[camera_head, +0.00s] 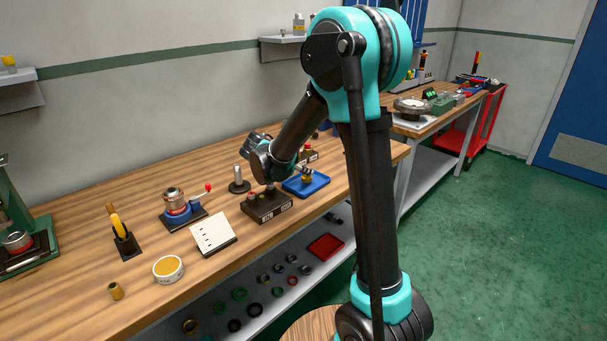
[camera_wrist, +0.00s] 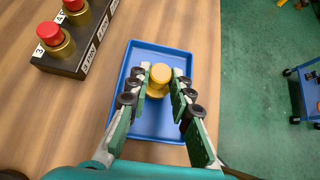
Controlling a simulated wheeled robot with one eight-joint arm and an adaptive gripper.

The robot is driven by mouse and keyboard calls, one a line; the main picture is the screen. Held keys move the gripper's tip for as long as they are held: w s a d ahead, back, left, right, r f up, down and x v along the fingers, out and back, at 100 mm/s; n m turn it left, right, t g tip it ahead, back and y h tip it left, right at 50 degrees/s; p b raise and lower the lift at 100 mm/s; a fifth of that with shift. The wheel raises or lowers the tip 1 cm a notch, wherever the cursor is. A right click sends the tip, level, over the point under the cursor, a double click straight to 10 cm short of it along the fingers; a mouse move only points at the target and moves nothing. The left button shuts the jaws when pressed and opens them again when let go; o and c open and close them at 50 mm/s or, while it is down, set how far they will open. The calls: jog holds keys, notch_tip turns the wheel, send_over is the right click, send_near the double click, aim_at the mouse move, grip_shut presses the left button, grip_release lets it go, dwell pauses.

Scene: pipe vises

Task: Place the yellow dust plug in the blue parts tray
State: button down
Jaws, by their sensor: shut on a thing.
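The yellow dust plug (camera_wrist: 158,79) is between the fingertips of my gripper (camera_wrist: 158,84) in the wrist view. My gripper is shut on it. The blue parts tray (camera_wrist: 178,53) lies on the wooden bench directly below, and the plug appears over the inside of the tray. I cannot tell whether the plug touches the tray floor. In the head view the blue parts tray (camera_head: 318,186) shows on the bench, with the plug (camera_head: 307,178) small above it and my gripper (camera_head: 305,172) partly hidden by the arm.
A dark block with red-topped brass fittings (camera_wrist: 68,37) stands left of the tray in the wrist view. The bench edge and green floor (camera_wrist: 255,90) lie to the right. In the head view, a white card (camera_head: 212,233) and a red-handled vise (camera_head: 182,209) stand further left.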

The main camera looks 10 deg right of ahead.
jog(key=shift+f, duration=0.65)
jog(key=shift+f, duration=0.15)
jog(key=c, duration=1.3)
grip_release()
jog(key=shift+c, duration=0.2)
